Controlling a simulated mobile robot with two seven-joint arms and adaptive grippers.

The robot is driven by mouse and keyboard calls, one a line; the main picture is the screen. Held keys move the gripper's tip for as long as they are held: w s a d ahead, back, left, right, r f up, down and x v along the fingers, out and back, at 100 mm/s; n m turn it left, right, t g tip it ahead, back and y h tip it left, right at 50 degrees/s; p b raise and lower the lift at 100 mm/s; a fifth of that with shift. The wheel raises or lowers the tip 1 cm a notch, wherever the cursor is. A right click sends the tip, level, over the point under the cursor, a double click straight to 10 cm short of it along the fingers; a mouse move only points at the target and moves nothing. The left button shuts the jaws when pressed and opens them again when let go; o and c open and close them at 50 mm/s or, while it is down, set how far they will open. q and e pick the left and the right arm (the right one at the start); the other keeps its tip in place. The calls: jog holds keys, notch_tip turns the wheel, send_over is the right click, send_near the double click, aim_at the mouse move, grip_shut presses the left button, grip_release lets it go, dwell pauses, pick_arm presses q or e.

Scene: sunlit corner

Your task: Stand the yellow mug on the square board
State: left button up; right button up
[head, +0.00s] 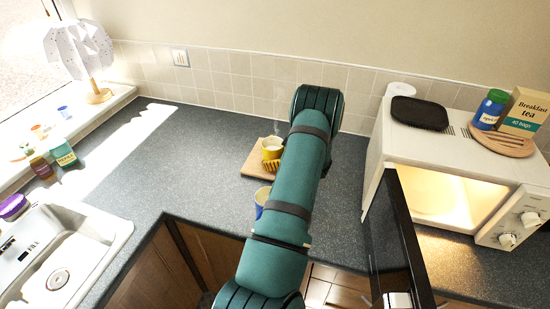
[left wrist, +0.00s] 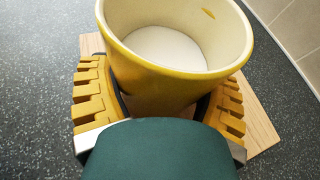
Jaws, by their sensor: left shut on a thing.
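The yellow mug (head: 272,144) is upright, with a cream inside that shows in the left wrist view (left wrist: 165,85). My left gripper (head: 271,165) is shut on it, with yellow ribbed fingers on both sides of its wall in the left wrist view (left wrist: 160,105). The square board (head: 249,163) is pale wood on the dark counter. Its edges show on both sides of the mug in the left wrist view (left wrist: 262,127). The mug is over the board; I cannot tell whether its base touches. My left arm hides the board's right part. My right gripper is not in view.
A blue mug (head: 261,196) stands near the counter's front edge, partly behind my arm. On the right is a microwave (head: 375,165) with its door (head: 396,235) open. A sink (head: 70,250) is at the left. The counter left of the board is clear.

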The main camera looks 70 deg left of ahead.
pick_arm(q)
jog(key=o, duration=1.1)
jog(key=shift+f, duration=0.15)
jog(key=shift+o, duration=0.2)
jog(key=shift+r, duration=0.25)
jog(key=v, duration=1.2)
jog(key=shift+b, duration=0.4)
